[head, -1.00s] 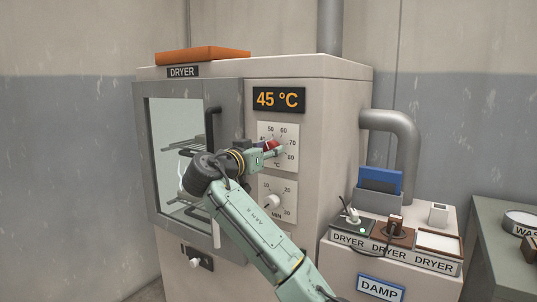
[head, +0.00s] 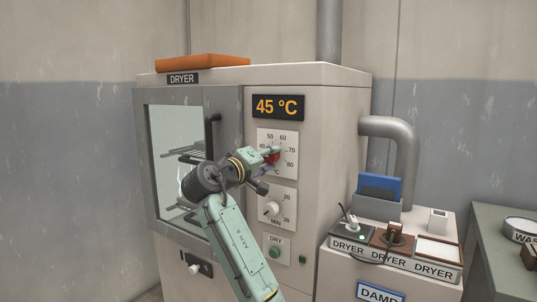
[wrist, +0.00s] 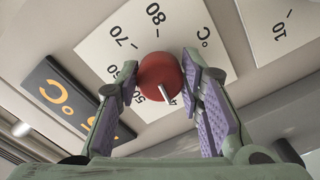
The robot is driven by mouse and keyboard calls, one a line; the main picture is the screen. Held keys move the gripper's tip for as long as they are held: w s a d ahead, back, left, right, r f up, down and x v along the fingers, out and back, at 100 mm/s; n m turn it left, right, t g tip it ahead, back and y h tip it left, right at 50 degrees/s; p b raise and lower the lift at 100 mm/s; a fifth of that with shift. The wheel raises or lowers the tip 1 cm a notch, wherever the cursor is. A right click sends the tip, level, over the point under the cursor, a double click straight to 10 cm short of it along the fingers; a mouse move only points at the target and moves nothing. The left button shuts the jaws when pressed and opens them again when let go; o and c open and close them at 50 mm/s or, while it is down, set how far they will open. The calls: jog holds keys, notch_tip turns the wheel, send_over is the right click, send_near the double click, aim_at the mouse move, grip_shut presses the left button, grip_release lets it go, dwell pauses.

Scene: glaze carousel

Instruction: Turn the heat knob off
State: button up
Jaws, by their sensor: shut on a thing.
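The red heat knob (wrist: 160,76) sits on a white dial plate with temperature numbers (head: 278,138) on the dryer front. Its white pointer lies close to the 40 mark in the wrist view. My gripper (head: 271,154) is at the dial, with its purple-padded fingers on either side of the knob, shut on it. In the head view the fingers hide most of the knob. The orange display (head: 278,107) above reads 45 °C.
A second dial with a pale MIN knob (head: 271,209) is just below my gripper. The dryer door (head: 162,209) with its dark handle is to the left. A green DRY button (head: 275,252) is lower down. A grey pipe (head: 409,155) stands at the right.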

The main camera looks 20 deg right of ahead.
jog(key=n+p, duration=0.2)
jog(key=n, duration=0.2)
jog(key=shift+r, duration=0.15)
jog(key=shift+n+p, duration=0.85)
jog(key=shift+n, duration=0.95)
jog(key=o, duration=1.1)
jog(key=shift+o, duration=0.2)
jog(key=v, duration=1.2)
